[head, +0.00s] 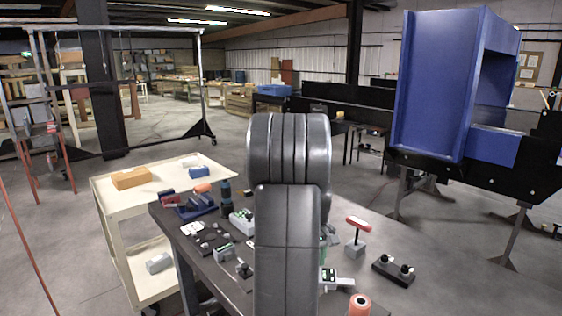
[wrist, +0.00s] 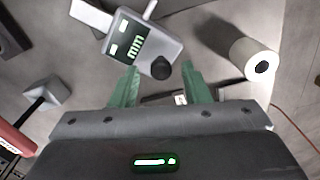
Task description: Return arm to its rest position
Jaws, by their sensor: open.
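My gripper (wrist: 160,88) shows in the wrist view with two green fingers spread apart and nothing between them. Just beyond the fingertips lies a grey device with a dark display and a black knob (wrist: 142,45), on the tabletop. A grey-and-green device (head: 328,277) shows partly beside the arm.
A white roll (wrist: 250,60) stands right of the fingers. A cream cart (head: 106,200) stands left. A blue detector housing (head: 436,85) stands right.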

